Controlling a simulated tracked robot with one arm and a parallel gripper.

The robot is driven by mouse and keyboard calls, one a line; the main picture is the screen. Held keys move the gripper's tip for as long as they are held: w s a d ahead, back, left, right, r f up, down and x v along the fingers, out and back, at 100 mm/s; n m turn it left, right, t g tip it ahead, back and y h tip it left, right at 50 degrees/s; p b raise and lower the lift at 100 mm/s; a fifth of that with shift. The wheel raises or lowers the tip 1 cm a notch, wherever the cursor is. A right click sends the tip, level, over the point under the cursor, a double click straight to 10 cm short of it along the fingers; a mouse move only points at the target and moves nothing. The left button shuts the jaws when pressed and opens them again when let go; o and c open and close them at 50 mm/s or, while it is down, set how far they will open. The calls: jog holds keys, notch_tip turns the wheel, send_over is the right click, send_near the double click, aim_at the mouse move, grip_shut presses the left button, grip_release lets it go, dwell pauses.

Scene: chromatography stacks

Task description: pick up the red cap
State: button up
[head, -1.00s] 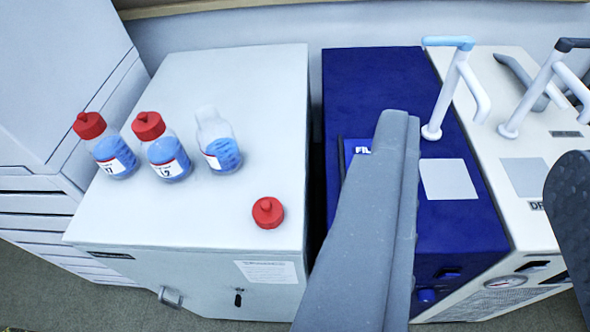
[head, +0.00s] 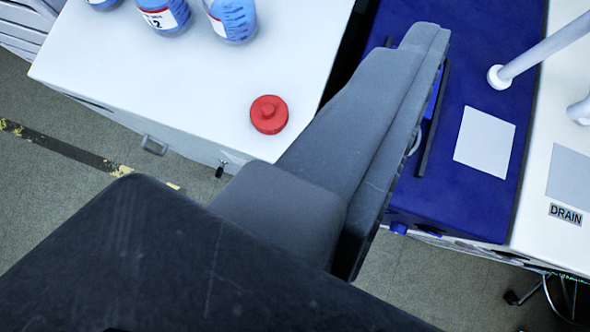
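The red cap (head: 269,114) lies on the white cabinet top (head: 190,110) near its front right corner, with its small knob up. It is loose, with no bottle under it. My gripper (head: 425,45) reaches in from the bottom as a large grey finger that slants up to the right. This finger passes just right of the cap in the picture, and the cap is outside it. Only one finger shows clearly, so the gap between fingers cannot be judged. Nothing is seen held.
Bottles with blue liquid (head: 232,18) stand behind the cap, cut by the top edge. A dark blue unit (head: 470,200) with a pale square and a white unit (head: 555,225) marked DRAIN with white handles stand right. Grey floor lies in front.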

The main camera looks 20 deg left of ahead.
jog(key=w+a+f+n+g+p, duration=0.6)
jog(key=w+f+n+p, duration=0.15)
jog(key=p, duration=0.35)
jog(key=n+g+p, duration=0.6)
jog(key=n+p, duration=0.4)
jog(key=p, duration=0.1)
send_over(269, 107)
notch_tip(269, 107, down, 11)
jog(key=f, duration=0.6)
jog(key=shift+s+d+f, duration=0.25)
jog(key=shift+s, duration=0.1)
jog(key=shift+w+a+f+p, duration=0.15)
jog(key=shift+f+p, duration=0.1)
jog(key=shift+f, duration=1.3)
jog(key=shift+w+a+f+p, duration=0.15)
jog(key=shift+f+p, duration=0.1)
jog(key=shift+f, duration=1.3)
jog(key=c, duration=1)
